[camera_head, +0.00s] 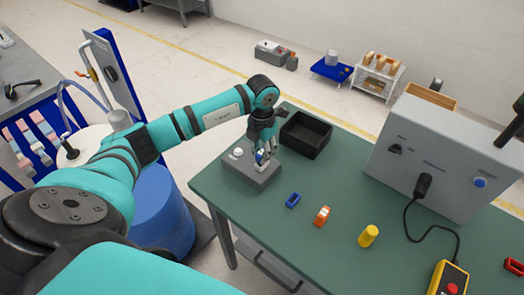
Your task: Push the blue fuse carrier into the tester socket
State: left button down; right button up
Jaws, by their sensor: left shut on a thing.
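My left gripper (262,150) reaches down from above onto a grey box (265,180), the likely tester, near the far left part of the green table. The gripper is shut on a small blue piece (260,157), the likely blue fuse carrier, which is mostly hidden by the fingers. The piece is at the top of the box; I cannot tell how deep it sits, and the socket is hidden. A white round knob (237,153) is on the box, left of the gripper. My right gripper is not in view.
A black open tray (306,136) stands just right of the grey box. A blue part (293,200), an orange part (322,215) and a yellow cylinder (368,236) are on the green table (330,190). A grey cabinet (430,155) with a cable stands at the right.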

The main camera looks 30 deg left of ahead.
pick_arm(q)
jog(key=shift+f+b, duration=0.8)
jog(key=shift+f, duration=0.3)
jog(key=c, duration=1.1)
grip_release()
jog(key=shift+r, duration=0.1)
jog(key=shift+r+p, duration=1.8)
jog(key=shift+r, duration=1.1)
jog(key=shift+r, duration=0.1)
notch_tip(320, 180, up, 12)
